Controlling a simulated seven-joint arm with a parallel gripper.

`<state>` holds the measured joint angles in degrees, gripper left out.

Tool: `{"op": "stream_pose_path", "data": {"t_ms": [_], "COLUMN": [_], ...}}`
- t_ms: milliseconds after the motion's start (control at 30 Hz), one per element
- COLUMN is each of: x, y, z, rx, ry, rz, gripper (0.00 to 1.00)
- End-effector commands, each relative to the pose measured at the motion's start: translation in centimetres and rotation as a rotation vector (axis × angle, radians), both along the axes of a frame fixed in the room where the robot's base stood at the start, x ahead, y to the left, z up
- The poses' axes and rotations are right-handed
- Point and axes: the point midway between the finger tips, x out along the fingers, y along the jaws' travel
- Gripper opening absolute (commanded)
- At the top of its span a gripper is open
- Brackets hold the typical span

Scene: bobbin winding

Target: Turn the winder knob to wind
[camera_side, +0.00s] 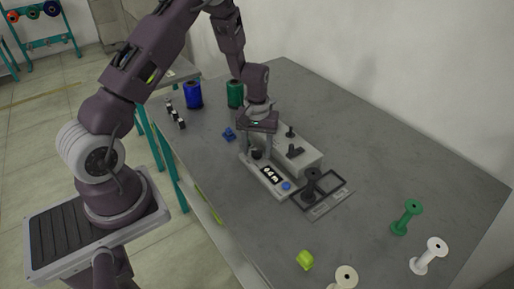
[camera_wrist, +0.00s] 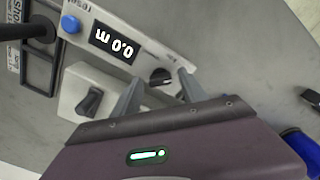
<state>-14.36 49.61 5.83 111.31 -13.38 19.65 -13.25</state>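The winder (camera_side: 309,162) is a pale box on the grey table with a front panel. Its display (camera_wrist: 114,45) reads 0.0 m in the wrist view, beside a blue button (camera_wrist: 70,24). The dark round winder knob (camera_wrist: 160,76) sits at the panel's other end; in the side view the knob (camera_side: 257,155) is partly hidden by my gripper. My gripper (camera_wrist: 160,78) is open just over the knob, one finger to each side, with gaps visible. I cannot tell whether a finger touches it.
A dark switch (camera_wrist: 90,101) stands on the winder body. A black bobbin (camera_side: 311,184) stands at a dark frame (camera_side: 338,204) beside the winder. Blue (camera_side: 193,95) and green (camera_side: 235,94) thread spools stand behind.

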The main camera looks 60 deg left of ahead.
Motion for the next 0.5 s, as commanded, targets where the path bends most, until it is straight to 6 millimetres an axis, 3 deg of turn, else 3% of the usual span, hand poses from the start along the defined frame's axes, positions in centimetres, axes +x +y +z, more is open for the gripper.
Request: {"op": "stream_pose_path", "data": {"t_ms": [300,500], "x": [0.0,0.1], "y": [0.0,0.0], "z": [0.2,4.0], "rx": [0.000,0.001], "ry": [0.000,-0.004], "rz": [0.002,0.001], "gripper": [0.53,0.53]}}
